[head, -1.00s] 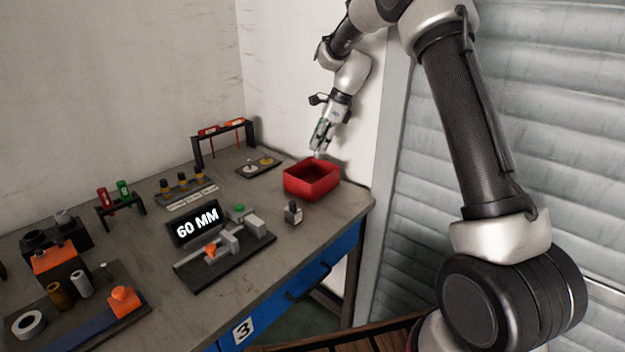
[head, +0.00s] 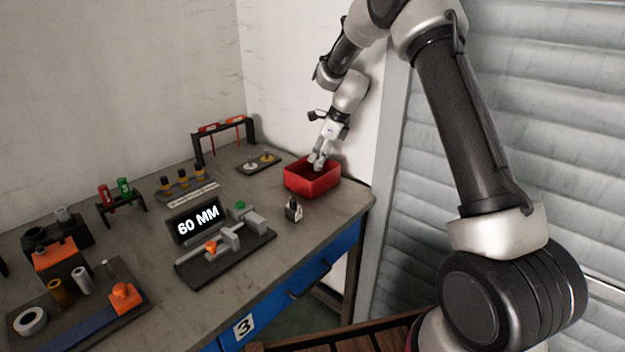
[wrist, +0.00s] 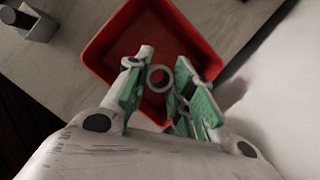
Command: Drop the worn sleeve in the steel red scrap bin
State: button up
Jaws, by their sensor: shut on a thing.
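The red scrap bin (head: 312,184) stands at the table's far right corner; its red wall and floor also show in the wrist view (wrist: 112,38). My gripper (head: 318,162) points down at the bin's opening, with its fingertips at about rim height. In the wrist view my gripper's green-padded fingers (wrist: 160,88) are shut on the worn sleeve (wrist: 151,70), a pale grey ring seen nearly end-on over the bin's floor. In the head view the sleeve is too small and covered by the fingers to make out.
A fixture with a 60 MM display (head: 197,223) stands nearer. The wall is close behind the bin.

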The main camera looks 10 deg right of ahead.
jog(key=o, duration=0.9)
jog(key=shift+c, duration=0.2)
jog(key=shift+r, duration=0.15)
jog(key=v, duration=1.1)
jog(key=shift+d+r, duration=0.2)
jog(key=shift+r, duration=0.1)
